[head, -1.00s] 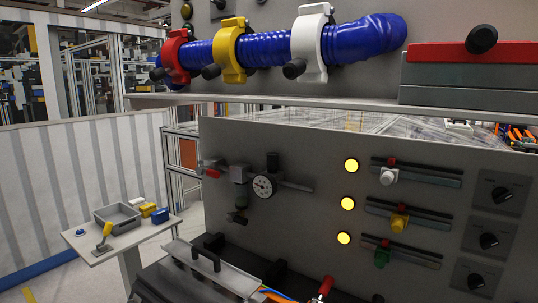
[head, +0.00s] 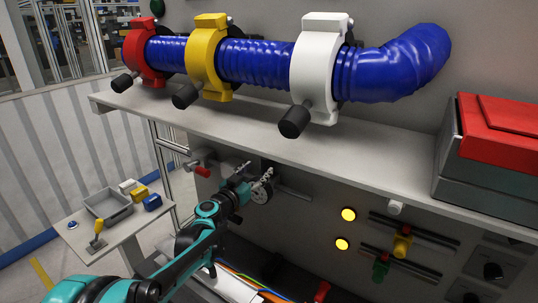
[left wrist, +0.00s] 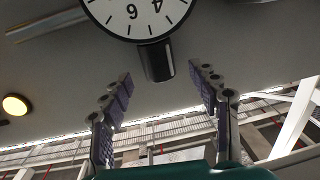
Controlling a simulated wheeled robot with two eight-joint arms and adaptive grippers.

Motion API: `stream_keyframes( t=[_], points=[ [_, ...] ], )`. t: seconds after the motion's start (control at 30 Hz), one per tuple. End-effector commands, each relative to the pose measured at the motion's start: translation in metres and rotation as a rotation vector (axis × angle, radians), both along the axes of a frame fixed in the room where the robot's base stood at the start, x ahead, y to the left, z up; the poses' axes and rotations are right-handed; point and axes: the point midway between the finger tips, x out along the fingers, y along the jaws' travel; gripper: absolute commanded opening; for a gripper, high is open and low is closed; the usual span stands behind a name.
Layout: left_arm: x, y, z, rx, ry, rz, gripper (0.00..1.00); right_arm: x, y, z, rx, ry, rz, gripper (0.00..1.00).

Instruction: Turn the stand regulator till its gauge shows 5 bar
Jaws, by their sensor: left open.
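The black regulator knob (left wrist: 156,60) sticks out below the dial in that picture. My left gripper (left wrist: 160,73) is open, with a finger on each side of the knob's end and a gap to both. In the head view the left gripper (head: 252,178) is in front of the stand panel and partly covers the gauge (head: 261,194). My right gripper is not in view.
A shelf (head: 240,128) with a blue hose (head: 255,62) in red, yellow and white clamps overhangs the panel. A red-handled valve (head: 202,171) is left of the gripper. Sliders and yellow lamps (head: 348,214) are to the right. A side table (head: 90,238) holds a grey tray.

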Motion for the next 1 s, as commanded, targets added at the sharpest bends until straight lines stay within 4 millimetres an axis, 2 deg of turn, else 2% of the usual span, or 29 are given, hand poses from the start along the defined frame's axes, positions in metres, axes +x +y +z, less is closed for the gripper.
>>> stream_keyframes(
  t=[0.2,0.4,0.77,0.93,0.97,1.0],
  points=[
    [0.032,-0.019,-0.002,0.0,0.001,-0.003,0.61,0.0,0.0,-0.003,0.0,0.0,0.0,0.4],
    [0.053,-0.031,-0.001,0.0,0.001,-0.003,0.61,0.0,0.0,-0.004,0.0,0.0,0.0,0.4],
    [0.059,-0.034,0.0,0.0,0.001,-0.002,0.61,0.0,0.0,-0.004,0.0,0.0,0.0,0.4],
    [0.059,-0.033,0.0,0.0,0.001,-0.002,0.16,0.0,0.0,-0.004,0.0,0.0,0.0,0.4],
    [0.059,-0.033,0.0,0.0,0.001,-0.002,0.1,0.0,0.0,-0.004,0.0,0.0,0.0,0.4],
    [0.059,-0.033,0.0,0.0,0.001,-0.003,0.1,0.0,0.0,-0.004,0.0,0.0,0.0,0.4]
  ],
)
